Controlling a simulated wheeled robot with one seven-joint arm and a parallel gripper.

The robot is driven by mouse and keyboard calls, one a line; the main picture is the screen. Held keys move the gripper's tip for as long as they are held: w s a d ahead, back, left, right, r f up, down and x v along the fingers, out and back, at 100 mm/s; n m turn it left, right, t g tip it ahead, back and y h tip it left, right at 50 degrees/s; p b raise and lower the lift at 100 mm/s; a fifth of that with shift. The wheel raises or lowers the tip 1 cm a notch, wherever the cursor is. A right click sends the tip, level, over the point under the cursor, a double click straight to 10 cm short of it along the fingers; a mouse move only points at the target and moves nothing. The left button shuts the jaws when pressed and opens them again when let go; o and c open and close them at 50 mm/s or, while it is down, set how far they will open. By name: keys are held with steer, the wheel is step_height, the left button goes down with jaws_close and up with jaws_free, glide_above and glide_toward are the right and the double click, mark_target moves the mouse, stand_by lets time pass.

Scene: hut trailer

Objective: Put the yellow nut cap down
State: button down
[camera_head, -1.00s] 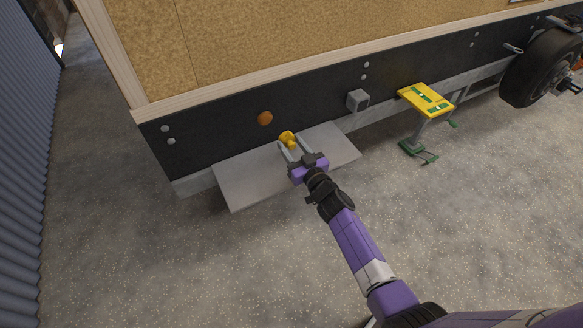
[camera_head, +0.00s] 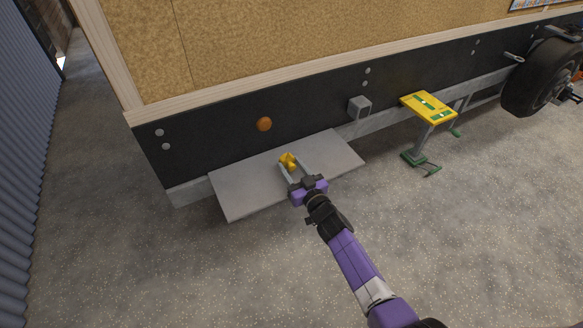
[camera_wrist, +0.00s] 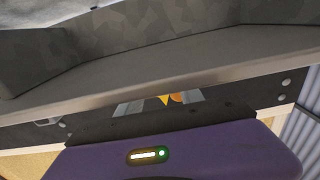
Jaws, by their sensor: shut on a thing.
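The yellow nut cap (camera_head: 288,160) is between the fingertips of my gripper (camera_head: 290,165), which is shut on it. In the head view the cap is over the flat grey plate (camera_head: 240,190) that juts out from the trailer's lower edge. I cannot tell whether the cap touches the plate. In the wrist view only a small yellow piece of the cap (camera_wrist: 164,99) shows between the fingers; the rest is hidden by my gripper body.
The trailer's dark skirt (camera_head: 205,142) with an orange round reflector (camera_head: 264,124) rises behind the plate. A yellow-topped stand (camera_head: 428,107) is to the right, near a wheel (camera_head: 540,80). The plate's surface is bare around the cap.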

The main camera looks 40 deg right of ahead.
steer(key=c, duration=0.8)
jaws_free()
steer(key=shift+f, duration=0.1)
steer(key=shift+o, duration=0.2)
steer(key=s+a+r+y+p, duration=0.1)
steer(key=s+a+r, duration=0.1)
steer(key=s+a, duration=0.6)
steer(key=s+a+r+n+g+y+p, duration=0.1)
steer(key=s+a, duration=0.3)
steer(key=s, duration=0.7)
steer(key=s+a+r+p, duration=0.1)
steer(key=s+a+r, duration=0.1)
steer(key=s+a, duration=0.6)
steer(key=s+a+r+n+g+y, duration=0.1)
steer(key=s+a+r+n+y, duration=0.1)
steer(key=s+r, duration=1.2)
steer(key=shift+s+a+g+y, duration=0.15)
steer(key=shift+a+g+y, duration=0.15)
steer(key=shift+a+y, duration=0.35)
steer(key=shift+a, duration=0.15)
